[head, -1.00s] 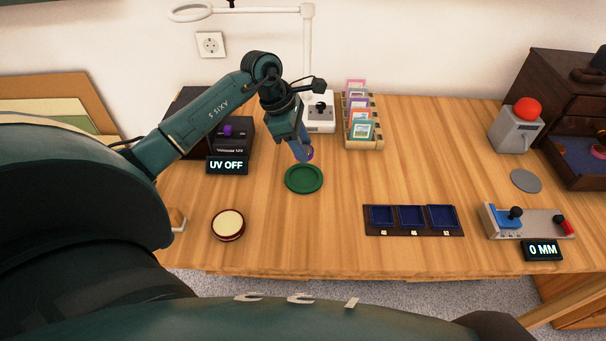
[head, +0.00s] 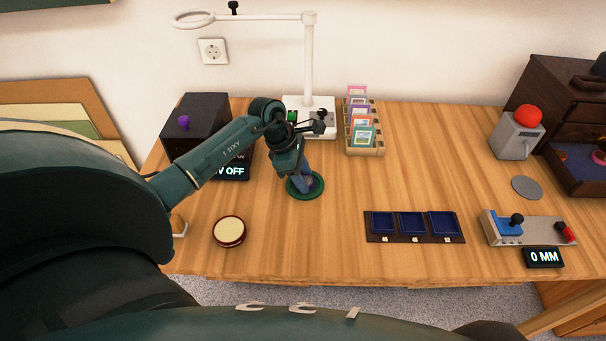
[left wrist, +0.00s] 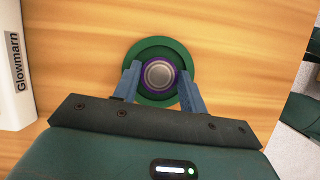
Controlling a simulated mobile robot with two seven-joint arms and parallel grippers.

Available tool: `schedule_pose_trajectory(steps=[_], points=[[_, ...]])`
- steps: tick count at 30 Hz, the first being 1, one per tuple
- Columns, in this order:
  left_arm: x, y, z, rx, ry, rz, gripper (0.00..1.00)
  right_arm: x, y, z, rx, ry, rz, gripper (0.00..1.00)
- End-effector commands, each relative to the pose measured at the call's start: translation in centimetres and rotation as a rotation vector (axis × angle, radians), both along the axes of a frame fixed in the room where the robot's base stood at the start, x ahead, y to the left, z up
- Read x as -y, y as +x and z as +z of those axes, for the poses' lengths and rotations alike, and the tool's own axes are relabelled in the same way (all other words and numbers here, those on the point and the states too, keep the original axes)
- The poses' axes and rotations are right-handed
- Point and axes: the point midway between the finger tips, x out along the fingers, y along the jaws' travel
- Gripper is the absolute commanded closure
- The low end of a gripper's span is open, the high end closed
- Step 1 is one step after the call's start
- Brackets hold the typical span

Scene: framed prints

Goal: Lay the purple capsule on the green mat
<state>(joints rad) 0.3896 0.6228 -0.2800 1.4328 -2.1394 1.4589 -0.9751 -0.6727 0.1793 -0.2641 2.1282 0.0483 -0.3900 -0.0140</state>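The green mat (head: 318,188) is a round disc with a raised rim on the wooden table, left of the middle. The purple capsule (left wrist: 160,75) has a purple rim and a silver round centre in the left wrist view. My left gripper (head: 304,184) points down over the mat, and its blue fingers are shut on the capsule from both sides. The capsule lies within the mat's outline (left wrist: 158,46); whether it touches the mat I cannot tell. In the head view the fingers partly hide the capsule (head: 309,182). My right gripper is not in view.
A round cream-topped tin (head: 229,231) stands in front left of the mat. A dark box with a purple knob (head: 195,122), a white lamp stand (head: 309,60) and a card rack (head: 365,143) stand behind. A blue three-compartment tray (head: 412,225) lies to the right, with clear table between.

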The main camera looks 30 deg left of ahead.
Motion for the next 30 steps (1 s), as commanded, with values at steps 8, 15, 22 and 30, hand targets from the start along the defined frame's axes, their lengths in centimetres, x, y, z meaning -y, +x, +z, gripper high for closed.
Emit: schedule_pose_trajectory(steps=[8,15,22,30], points=[[0.0,0.0,0.1,0.000,0.000,0.000,0.50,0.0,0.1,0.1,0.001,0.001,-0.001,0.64],[-0.8,-0.2,2.1,0.004,0.002,0.001,0.50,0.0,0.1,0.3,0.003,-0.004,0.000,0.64],[-2.5,-1.1,6.7,0.004,0.005,0.000,0.50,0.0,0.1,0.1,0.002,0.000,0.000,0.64],[-3.9,-1.8,10.6,0.003,0.001,0.000,0.50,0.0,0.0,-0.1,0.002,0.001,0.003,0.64]])
